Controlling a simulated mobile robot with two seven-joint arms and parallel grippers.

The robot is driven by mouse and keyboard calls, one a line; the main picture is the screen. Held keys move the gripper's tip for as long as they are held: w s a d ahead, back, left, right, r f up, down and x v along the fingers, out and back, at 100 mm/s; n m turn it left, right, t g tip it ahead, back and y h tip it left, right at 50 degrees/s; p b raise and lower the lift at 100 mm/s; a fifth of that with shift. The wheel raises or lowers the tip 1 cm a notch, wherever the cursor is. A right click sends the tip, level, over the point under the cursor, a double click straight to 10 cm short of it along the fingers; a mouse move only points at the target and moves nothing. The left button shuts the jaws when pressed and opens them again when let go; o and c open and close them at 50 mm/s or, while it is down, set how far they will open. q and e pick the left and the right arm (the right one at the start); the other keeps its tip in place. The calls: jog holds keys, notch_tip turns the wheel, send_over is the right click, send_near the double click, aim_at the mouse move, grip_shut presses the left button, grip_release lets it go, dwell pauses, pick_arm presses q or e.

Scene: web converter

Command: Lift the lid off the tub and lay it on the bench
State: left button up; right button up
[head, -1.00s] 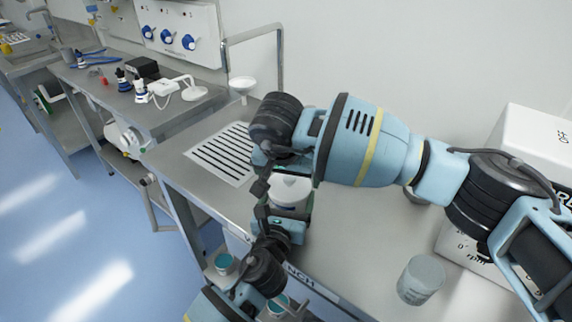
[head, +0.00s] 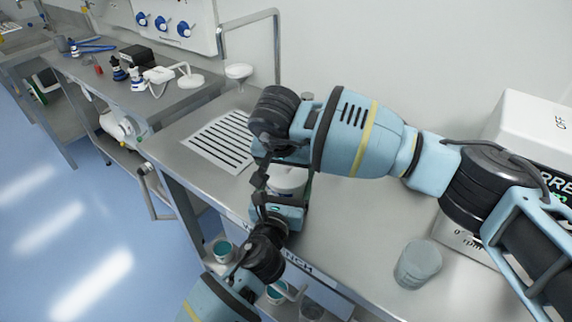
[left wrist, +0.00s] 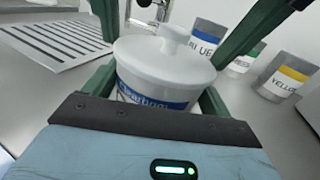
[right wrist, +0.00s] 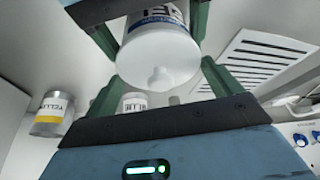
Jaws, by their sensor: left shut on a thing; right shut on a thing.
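The white tub (left wrist: 127,95) has a blue-banded label and stands at the bench's front part. Its white lid (left wrist: 165,62) with a round knob appears seated on it; the tub (right wrist: 158,22) and lid (right wrist: 158,65) also show in the right wrist view. In the head view the lid (head: 287,178) is partly hidden by my arms. My left gripper (left wrist: 160,85) is shut around the tub body. My right gripper (right wrist: 160,80) is shut at the lid, its fingers on either side; in the head view my right arm hides it. The bench (head: 345,225) is grey metal.
A striped vented sheet (head: 220,140) lies left of the tub. A grey container (head: 417,265) stands to the right on the bench, before a white device (head: 535,130). Labelled jars, including a yellow-banded one (left wrist: 288,80), show beyond the tub. Bare bench lies between tub and container.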

jog(key=shift+r, duration=0.5)
dwell(0.4)
jog(key=shift+r, duration=0.65)
jog(key=shift+r, duration=0.1)
jog(key=shift+r, duration=1.9)
pick_arm(q)
jog(key=o, duration=1.3)
jog(key=shift+c, duration=0.2)
jog(key=v, duration=1.2)
pick_arm(e)
jog(key=shift+r, duration=0.55)
